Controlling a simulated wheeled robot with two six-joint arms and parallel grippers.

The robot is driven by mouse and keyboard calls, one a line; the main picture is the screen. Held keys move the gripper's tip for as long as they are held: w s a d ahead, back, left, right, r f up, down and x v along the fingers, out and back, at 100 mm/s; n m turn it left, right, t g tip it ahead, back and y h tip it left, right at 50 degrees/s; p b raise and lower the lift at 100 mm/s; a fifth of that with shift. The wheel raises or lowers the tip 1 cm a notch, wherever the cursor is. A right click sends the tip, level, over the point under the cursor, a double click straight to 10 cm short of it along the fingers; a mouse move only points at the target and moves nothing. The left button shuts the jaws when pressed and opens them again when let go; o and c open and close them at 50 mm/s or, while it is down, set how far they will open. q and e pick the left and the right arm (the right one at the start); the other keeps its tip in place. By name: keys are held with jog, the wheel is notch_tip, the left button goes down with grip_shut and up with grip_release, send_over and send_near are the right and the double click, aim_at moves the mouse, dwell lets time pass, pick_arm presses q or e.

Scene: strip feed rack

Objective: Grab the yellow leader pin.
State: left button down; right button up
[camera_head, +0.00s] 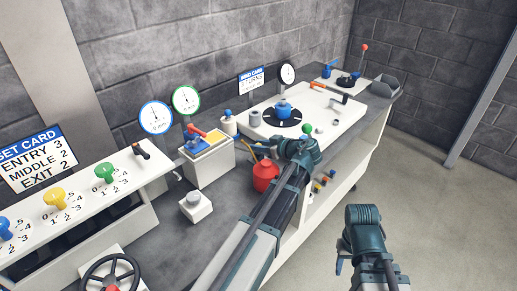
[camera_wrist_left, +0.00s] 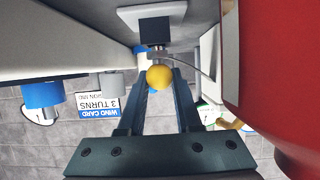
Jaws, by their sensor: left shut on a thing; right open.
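The yellow leader pin shows as a round yellow knob (camera_wrist_left: 160,77) in the left wrist view, in front of a dark block on a white plate (camera_wrist_left: 152,16). My left gripper (camera_head: 262,147) reaches across the bench edge in the head view, just above a red bottle (camera_head: 265,176). In the wrist view its two fingers converge on the yellow knob, one on each side, and are shut on it. In the head view the pin is hidden by the gripper. My right gripper (camera_head: 362,222) is open and empty, over the floor in front of the bench.
The red bottle (camera_wrist_left: 285,75) fills the right side of the wrist view, close to the left fingers. A white box with a red-handled lever (camera_head: 208,160) stands left of the left gripper. A blue knob on a black disc (camera_head: 283,112) is behind it. Floor at right is clear.

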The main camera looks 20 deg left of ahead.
pick_arm(q)
jog(key=shift+r, duration=0.1)
notch_tip(320, 180, up, 10)
jog(key=p, duration=1)
